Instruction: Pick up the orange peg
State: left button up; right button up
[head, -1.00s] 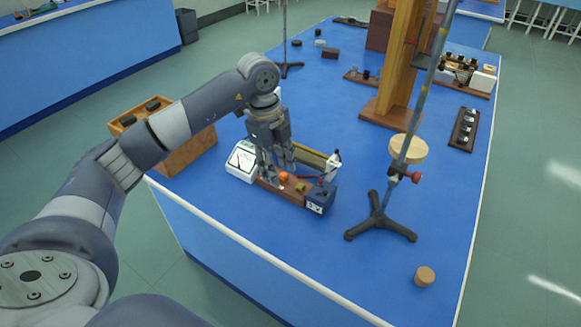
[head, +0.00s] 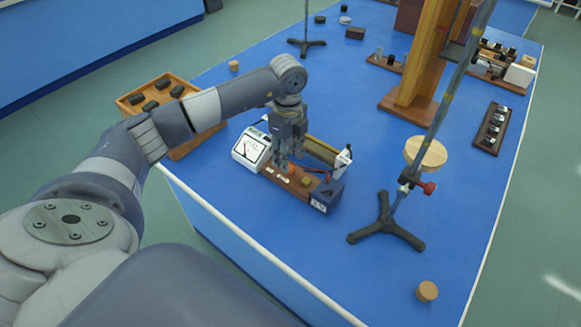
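The orange peg (head: 291,169) shows as a small orange patch on the brown wooden board (head: 293,187), partly hidden by my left gripper. My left gripper (head: 288,163) points down over the board, its fingertips close around or just above the peg. The fingers look apart; whether they touch the peg cannot be told. An olive-coloured piece (head: 305,182) sits on the board to the right of the peg. My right gripper is not in view.
A white meter (head: 250,148) stands left of the board and a dark blue box (head: 327,196) at its right end. A tripod stand (head: 387,224) is to the right. A wooden tray (head: 132,106) with dark blocks lies behind my arm.

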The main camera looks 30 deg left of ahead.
pick_arm(q)
notch_tip(320, 180, down, 2)
jog(key=shift+d+f, duration=0.1)
jog(key=shift+f, duration=0.15)
jog(key=shift+w+f+p, duration=0.1)
jog(key=shift+f+p, duration=0.2)
jog(key=shift+f, duration=0.2)
grip_shut()
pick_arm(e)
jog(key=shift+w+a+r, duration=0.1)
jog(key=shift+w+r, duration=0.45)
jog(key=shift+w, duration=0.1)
pick_arm(q)
jog(key=shift+r, duration=0.1)
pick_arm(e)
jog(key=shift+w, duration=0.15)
